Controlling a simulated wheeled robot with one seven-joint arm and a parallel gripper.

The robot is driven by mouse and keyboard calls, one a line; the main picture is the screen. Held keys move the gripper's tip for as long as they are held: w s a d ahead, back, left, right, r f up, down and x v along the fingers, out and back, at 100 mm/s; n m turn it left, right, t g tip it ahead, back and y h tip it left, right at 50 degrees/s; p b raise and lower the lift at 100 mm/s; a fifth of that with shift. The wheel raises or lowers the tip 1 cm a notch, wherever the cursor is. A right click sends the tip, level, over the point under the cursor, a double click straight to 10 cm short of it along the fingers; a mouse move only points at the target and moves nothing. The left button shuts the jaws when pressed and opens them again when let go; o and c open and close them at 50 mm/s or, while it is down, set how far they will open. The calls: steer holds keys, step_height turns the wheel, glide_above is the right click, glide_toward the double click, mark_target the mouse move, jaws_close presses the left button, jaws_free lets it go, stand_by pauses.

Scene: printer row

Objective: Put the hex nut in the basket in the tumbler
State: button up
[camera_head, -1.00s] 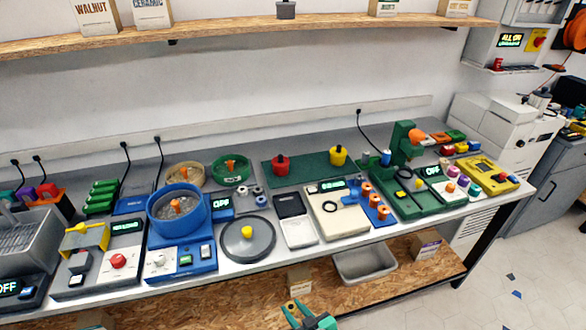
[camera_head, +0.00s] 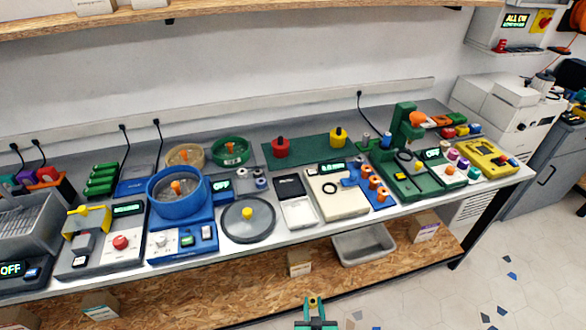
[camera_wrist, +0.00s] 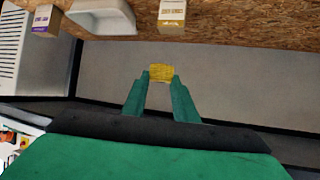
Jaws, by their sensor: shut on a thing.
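My gripper (camera_head: 315,312) is low at the bottom of the head view, in front of the bench. It is shut on a small yellow, brass-like piece, the hex nut (camera_wrist: 161,74), held between the two green fingertips in the wrist view. The tumbler looks to be the blue machine (camera_head: 182,238) on the bench, with a round blue bowl (camera_head: 160,208) on top. Inside the bowl is a greyish round interior with an orange knob (camera_head: 176,187) at its centre; I cannot tell the basket apart from it.
A round grey lid (camera_head: 237,228) with a yellow knob lies right of the tumbler. Tan (camera_head: 185,154) and green (camera_head: 231,151) round bowls stand behind. The wooden lower shelf (camera_head: 230,300) holds boxes and a grey bin (camera_head: 363,245). An upper shelf (camera_head: 230,18) spans the wall.

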steer(key=a, duration=0.7)
stand_by(0.3)
